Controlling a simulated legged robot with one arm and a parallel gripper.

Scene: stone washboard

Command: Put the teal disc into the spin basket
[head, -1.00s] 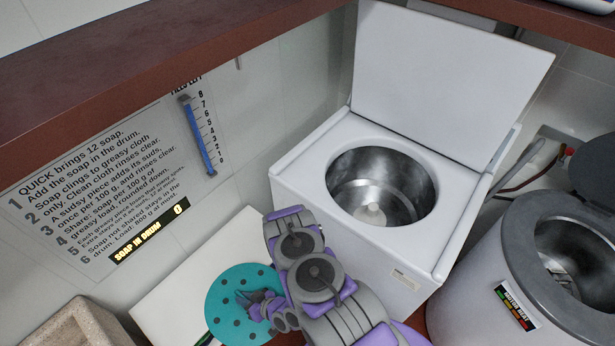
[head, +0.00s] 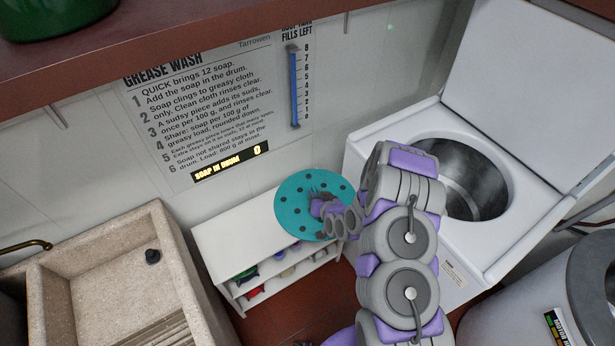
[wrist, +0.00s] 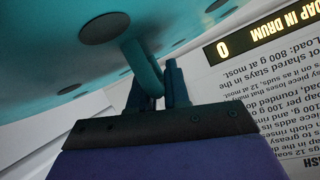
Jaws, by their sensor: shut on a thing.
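The teal disc (head: 290,216) is round and flat with dark dots. It appears over the white shelf top; whether it touches it I cannot tell. My gripper (head: 316,199) is at the disc's face. In the wrist view, my gripper (wrist: 160,86) is shut on a teal loop handle on the disc (wrist: 50,60). A grey-rimmed round machine (head: 592,285) is cut off at the lower right; its inside is barely visible, and it may hold the spin basket. A white machine with a raised lid has a metal drum (head: 487,190), partly hidden by my arm.
A stone sink with a washboard (head: 165,338) stands at the left. The white shelf unit (head: 222,236) holds coloured items below. A dark red overhead shelf (head: 200,22) crosses the top. The white lid (head: 535,90) stands raised. A display (head: 230,162) reads 0.

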